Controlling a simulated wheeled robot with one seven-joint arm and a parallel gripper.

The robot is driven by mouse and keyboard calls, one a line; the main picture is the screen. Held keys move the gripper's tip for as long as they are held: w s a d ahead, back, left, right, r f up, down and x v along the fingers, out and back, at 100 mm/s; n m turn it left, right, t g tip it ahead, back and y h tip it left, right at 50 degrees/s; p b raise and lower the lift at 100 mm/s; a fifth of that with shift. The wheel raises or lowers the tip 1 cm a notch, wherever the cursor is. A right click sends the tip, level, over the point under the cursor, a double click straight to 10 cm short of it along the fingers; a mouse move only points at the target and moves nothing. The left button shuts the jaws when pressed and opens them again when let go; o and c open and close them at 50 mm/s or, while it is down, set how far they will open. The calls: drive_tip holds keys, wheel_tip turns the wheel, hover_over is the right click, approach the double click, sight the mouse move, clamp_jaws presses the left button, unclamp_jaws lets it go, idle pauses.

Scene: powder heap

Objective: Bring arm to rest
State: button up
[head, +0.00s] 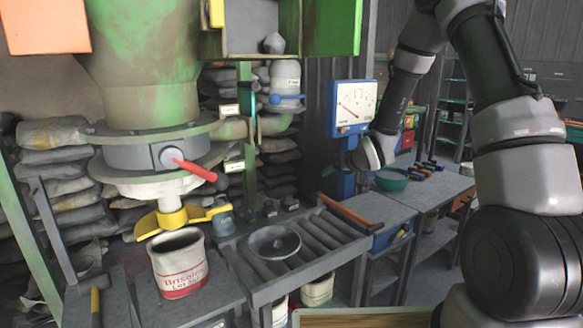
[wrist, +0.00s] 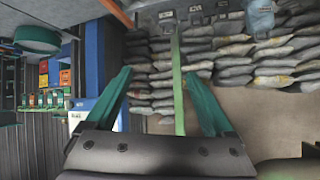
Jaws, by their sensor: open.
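My arm (head: 410,70) comes in from the right, arches up past the top edge and hangs down in front of the dial box. My gripper shows in the wrist view (wrist: 160,85) with its two teal fingers spread wide apart. Nothing is between them, only stacked sacks and a green post far behind. In the head view the fingers are too small and dark to make out clearly. The arm's end appears near the dial box and the green bowl (head: 391,179); I cannot tell whether it touches either.
A hopper (head: 145,60) with a red-handled valve stands at the left above a white tub (head: 180,265). A roller conveyor (head: 318,240) holds a grey round lid or dish (head: 274,243). A blue-sided dial box (head: 353,108) stands behind my arm. Grey sacks (head: 55,133) line the back.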

drive_tip(key=s+d+r+m+h, duration=0.1)
drive_tip(key=s+d+r, duration=0.25)
drive_tip(key=r, duration=0.25)
drive_tip(key=s+d+r+m+g+h, duration=0.1)
drive_tip(key=s+d+r, duration=0.1)
drive_tip(key=s+r, duration=0.4)
drive_tip(key=s+d+r+m+h, duration=0.1)
drive_tip(key=s+d+r, duration=0.2)
drive_tip(key=r, duration=0.4)
drive_tip(key=s+r+m+g, duration=0.1)
drive_tip(key=s+r, duration=0.3)
drive_tip(key=s, duration=0.7)
drive_tip(key=s+d+r+m+g+y, duration=0.1)
drive_tip(key=s+r+m, duration=0.1)
drive_tip(key=s, duration=0.9)
drive_tip(key=shift+r, duration=0.9)
